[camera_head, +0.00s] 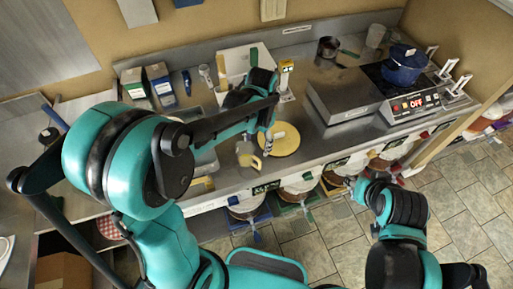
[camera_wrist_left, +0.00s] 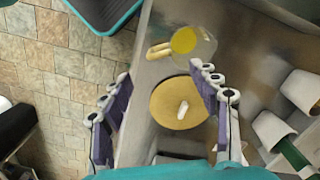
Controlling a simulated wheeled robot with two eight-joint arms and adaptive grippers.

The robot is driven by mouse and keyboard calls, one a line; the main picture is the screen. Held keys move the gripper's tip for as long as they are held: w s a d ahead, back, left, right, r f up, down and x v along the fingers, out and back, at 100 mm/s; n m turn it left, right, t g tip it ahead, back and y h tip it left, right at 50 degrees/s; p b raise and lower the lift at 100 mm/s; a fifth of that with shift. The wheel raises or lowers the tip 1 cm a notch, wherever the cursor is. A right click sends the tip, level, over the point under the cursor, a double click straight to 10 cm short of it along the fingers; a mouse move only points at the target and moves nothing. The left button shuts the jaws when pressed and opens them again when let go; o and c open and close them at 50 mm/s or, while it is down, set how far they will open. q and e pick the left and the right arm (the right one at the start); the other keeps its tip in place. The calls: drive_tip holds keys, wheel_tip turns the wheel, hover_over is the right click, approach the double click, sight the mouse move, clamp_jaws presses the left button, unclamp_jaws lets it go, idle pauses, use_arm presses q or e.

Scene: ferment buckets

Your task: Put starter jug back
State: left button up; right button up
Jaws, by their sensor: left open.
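The starter jug (camera_head: 246,156) stands on the steel counter, left of a round wooden board (camera_head: 284,140). In the left wrist view the clear jug (camera_wrist_left: 207,48) holds something yellow and has a pale tan handle. My left gripper (camera_head: 268,132) is over the counter close to the board and jug. In the left wrist view its fingers (camera_wrist_left: 160,105) are spread wide with nothing between them, and the round board (camera_wrist_left: 168,105) lies below, with a small white piece on it. The jug is beyond the fingertips.
A white box (camera_head: 235,62) stands behind the left gripper. A steel unit (camera_head: 343,96) and a blue pot (camera_head: 404,66) on a hot plate are to the right.

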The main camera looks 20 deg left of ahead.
use_arm(q)
drive_tip(key=s+a+r+n+t, duration=0.5)
drive_tip(key=s+r+t, duration=0.2)
drive_tip(key=s, duration=0.3)
drive_tip(key=shift+s+r+t, duration=0.3)
drive_tip(key=shift+s+r, duration=0.1)
drive_tip(key=shift+r, duration=0.4)
drive_tip(key=shift+f, duration=0.1)
